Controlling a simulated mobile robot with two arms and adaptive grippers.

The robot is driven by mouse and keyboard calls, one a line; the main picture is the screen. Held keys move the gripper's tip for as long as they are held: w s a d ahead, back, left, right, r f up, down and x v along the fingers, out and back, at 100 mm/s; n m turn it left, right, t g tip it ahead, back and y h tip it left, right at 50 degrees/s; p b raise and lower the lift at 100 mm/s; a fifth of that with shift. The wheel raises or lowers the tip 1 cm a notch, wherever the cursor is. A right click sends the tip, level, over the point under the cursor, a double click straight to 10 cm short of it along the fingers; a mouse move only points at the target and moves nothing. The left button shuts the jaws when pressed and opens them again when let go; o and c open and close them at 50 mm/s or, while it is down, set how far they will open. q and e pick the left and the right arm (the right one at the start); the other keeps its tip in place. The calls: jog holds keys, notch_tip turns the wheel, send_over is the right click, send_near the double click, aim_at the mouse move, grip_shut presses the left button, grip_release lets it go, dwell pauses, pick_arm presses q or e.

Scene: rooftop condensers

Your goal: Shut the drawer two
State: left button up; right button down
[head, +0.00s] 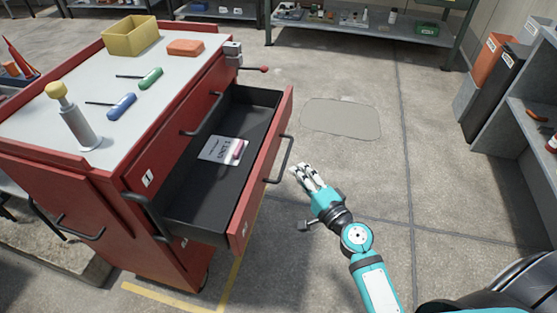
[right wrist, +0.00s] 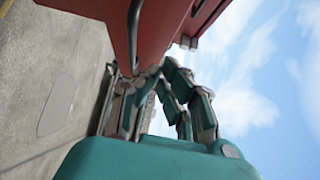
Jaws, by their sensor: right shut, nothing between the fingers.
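The open drawer (head: 240,205) sticks out to the right from the red tool cabinet (head: 185,235). It has a red front, a dark inside and a bar handle (head: 284,160); the number on its small label is too small to read surely. A printed card lies in it. My right gripper (head: 303,170) is shut and empty, just right of the drawer front near the handle. In the right wrist view the fingers (right wrist: 165,85) are close to the red drawer front (right wrist: 130,28); I cannot tell whether they touch. My left gripper is not in view.
The drawer above, labelled 1 (head: 148,178), is closed. On the cabinet top are a yellow bin (head: 130,37), an orange block (head: 186,47), two screwdrivers and a grey cylinder. A shelf unit (head: 515,150) stands at the right. The floor right of the drawer is clear.

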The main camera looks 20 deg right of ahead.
jog(key=w+a, duration=0.2)
jog(key=w, duration=0.1)
jog(key=w+a, duration=0.1)
jog(key=shift+w+p, duration=0.35)
jog(key=shift+p, duration=0.05)
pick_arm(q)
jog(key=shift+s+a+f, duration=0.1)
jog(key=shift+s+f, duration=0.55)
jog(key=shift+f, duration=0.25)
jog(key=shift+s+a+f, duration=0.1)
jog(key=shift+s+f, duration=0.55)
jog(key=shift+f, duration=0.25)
pick_arm(e)
jog(key=shift+w+a, duration=0.3)
jog(key=shift+a, duration=0.15)
